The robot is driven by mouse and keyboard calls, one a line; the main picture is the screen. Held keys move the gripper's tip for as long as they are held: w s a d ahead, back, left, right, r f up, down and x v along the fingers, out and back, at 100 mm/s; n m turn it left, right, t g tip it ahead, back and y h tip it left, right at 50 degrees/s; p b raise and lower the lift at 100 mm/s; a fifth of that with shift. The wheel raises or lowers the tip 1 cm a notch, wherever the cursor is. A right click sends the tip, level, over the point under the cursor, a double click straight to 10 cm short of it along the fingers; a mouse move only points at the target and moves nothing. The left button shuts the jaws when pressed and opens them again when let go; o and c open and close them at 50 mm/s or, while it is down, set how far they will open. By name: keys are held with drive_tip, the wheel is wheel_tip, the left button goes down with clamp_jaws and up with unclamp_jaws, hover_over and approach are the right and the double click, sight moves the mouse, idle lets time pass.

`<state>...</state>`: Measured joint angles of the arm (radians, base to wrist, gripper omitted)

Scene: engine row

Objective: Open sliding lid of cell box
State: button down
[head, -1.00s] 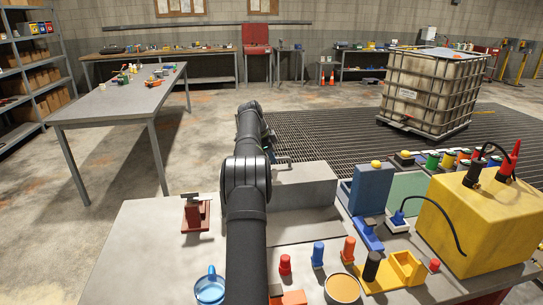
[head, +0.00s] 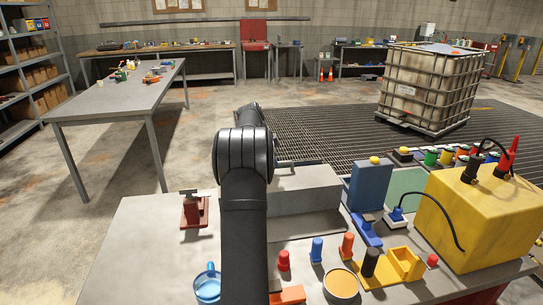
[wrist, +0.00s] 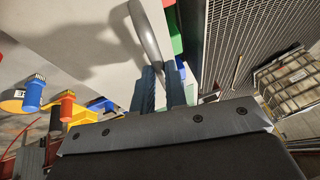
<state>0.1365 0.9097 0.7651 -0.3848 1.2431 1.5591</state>
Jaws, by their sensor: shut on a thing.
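The cell box looks to be the grey box (head: 318,198) on the bench, just right of my arm in the head view. A thin grey bar (head: 298,163) shows at its far edge. In the wrist view a smooth grey curved handle (wrist: 147,35) runs down between the two fingers of my gripper (wrist: 161,84), which is shut on it. A broad pale surface (wrist: 70,30) with shadows lies beside the handle. In the head view my arm hides my gripper and the left part of the box. I cannot tell how far the lid is open.
A blue block (head: 369,187), a yellow box (head: 470,225) with cables and several small coloured parts stand to the right. A blue mug (head: 207,286) and a red stand (head: 194,210) are at the left. The bench's left part is mostly clear.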

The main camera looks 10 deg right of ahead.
drive_tip(key=s, duration=0.8)
drive_tip(key=shift+s+r, duration=0.1)
drive_tip(key=shift+s, duration=0.2)
drive_tip(key=c, duration=1.5)
unclamp_jaws()
drive_tip(key=shift+o, duration=0.2)
drive_tip(key=v, duration=1.7)
drive_tip(key=shift+r, duration=0.2)
drive_tip(key=shift+f, duration=0.1)
hover_over(278, 187)
wheel_tip(278, 187, down, 16)
drive_tip(key=shift+r, duration=0.15)
